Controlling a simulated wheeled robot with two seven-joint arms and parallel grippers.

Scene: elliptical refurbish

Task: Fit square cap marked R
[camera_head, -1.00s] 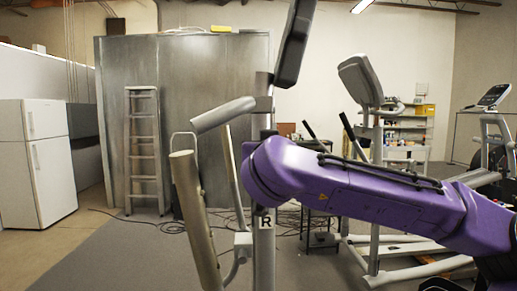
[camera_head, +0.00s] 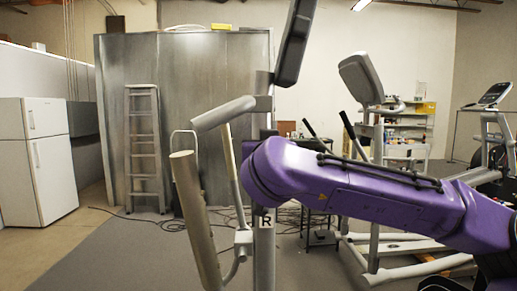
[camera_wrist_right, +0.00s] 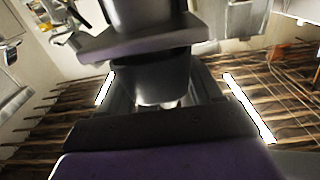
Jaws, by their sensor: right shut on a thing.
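The upright grey post (camera_head: 264,255) of the elliptical carries a label with the letter R (camera_head: 265,221), just below my right arm's purple bend. In the head view my right arm comes in from the right and its bend covers part of the post; the right gripper is hidden there. In the right wrist view my right gripper (camera_wrist_right: 165,104) is shut on a dark block (camera_wrist_right: 160,80) with rounded lower corners, under a wider grey plate. I cannot read any mark on this block, nor tell whether it is the square cap or touches the post. My left gripper is not in view.
A tilted grey handle tube (camera_head: 195,215) stands left of the post, and a dark console (camera_head: 293,45) rises above it. Another exercise machine (camera_head: 372,200) stands at the right. A ladder (camera_head: 143,150) and a white fridge (camera_head: 38,160) are at the left. Cables lie on the floor.

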